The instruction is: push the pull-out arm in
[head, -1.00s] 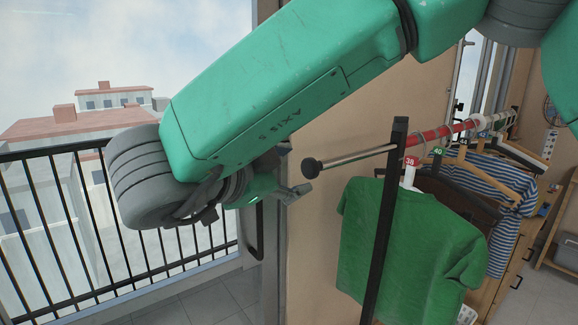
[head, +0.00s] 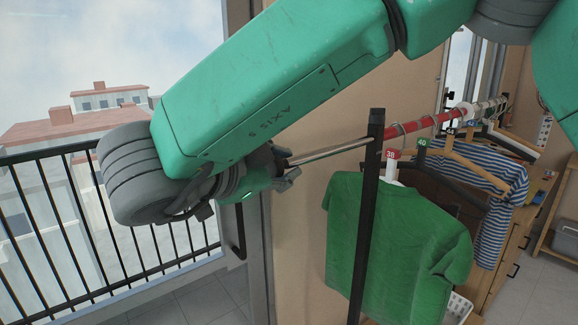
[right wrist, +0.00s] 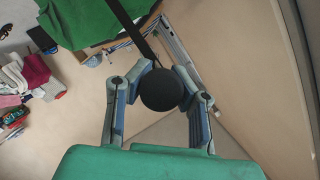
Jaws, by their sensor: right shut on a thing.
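The pull-out arm (head: 325,151) is a thin metal rod that sticks out to the left from the black post of a clothes rack. Its black end knob (right wrist: 162,90) shows in the right wrist view between the two fingers. In the head view the knob is hidden by my right gripper (head: 283,170), which is at the rod's outer end. The right gripper is shut on the knob, with a finger on each side of it. My left gripper is not in view.
The rack's black post (head: 368,215) stands right of the gripper. A green shirt (head: 400,235) and a striped shirt (head: 500,215) hang from the red rail (head: 425,124). A black balcony railing (head: 60,225) is at the left. A beige wall (head: 300,220) is behind.

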